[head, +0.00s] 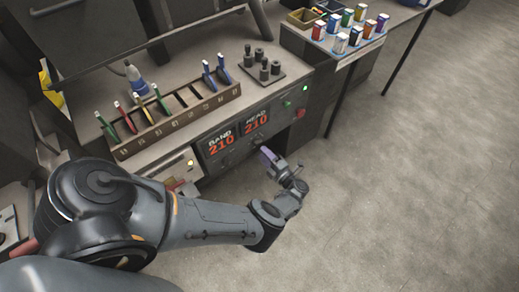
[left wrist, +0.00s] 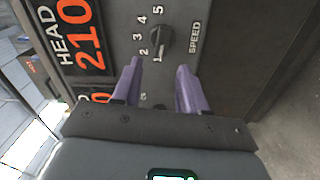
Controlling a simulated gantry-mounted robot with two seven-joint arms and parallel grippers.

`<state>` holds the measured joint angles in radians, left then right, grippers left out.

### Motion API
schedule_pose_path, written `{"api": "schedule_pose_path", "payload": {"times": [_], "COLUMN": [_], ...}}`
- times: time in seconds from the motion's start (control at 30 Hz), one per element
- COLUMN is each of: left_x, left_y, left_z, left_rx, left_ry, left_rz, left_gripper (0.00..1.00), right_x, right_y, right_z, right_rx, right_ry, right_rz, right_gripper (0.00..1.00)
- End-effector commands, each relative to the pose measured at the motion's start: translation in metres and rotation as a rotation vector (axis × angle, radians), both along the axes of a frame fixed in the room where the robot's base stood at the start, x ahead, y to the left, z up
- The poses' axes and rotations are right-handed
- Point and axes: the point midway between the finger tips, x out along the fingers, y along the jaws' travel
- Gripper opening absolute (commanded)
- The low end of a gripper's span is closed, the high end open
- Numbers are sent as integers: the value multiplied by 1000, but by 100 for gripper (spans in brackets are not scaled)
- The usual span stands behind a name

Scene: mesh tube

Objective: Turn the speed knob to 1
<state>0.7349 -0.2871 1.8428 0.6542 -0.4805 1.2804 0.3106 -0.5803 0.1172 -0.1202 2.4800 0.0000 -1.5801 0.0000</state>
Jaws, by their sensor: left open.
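The speed knob (left wrist: 161,42) is a dark knob on the grey panel, between the numbers 1 to 5 and the SPEED label (left wrist: 195,38) in the left wrist view. The number 1 (left wrist: 157,57) is on the knob's side nearest my fingers. Which number the knob points to is not clear. My left gripper (left wrist: 158,75) is open, its two purple fingers apart, with the knob just beyond the gap between their tips. In the head view my left gripper (head: 270,157) is close to the front panel and the speed knob cannot be made out. My right gripper is not in view.
The panel has BAND (head: 221,144) and HEAD (head: 256,122) displays, both reading 210. A green button (head: 287,103) and a red button (head: 301,113) are to their right. A rack of coloured tools (head: 180,118) stands above. The floor at right is clear.

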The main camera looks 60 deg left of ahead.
Motion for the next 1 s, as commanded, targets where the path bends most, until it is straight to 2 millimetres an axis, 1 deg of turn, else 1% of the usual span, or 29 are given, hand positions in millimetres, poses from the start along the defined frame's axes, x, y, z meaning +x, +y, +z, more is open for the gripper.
{"api": "schedule_pose_path", "payload": {"times": [0.03, 0.2, 0.4, 0.57, 1.0], "left_x": [2, 6, 9, 9, 9], "left_y": [-10, -35, -52, -56, -56], "left_z": [-1, -1, -1, 0, 0], "left_rx": [-2, -1, -1, 0, 0], "left_ry": [0, -1, -1, -1, -1], "left_rz": [-4, -3, -2, -1, -1], "left_gripper": [43, 43, 43, 43, 43], "right_x": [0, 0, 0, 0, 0], "right_y": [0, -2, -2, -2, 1], "right_z": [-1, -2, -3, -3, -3], "right_rx": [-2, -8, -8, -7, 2], "right_ry": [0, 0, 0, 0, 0], "right_rz": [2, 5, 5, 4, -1], "right_gripper": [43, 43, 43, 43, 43]}}
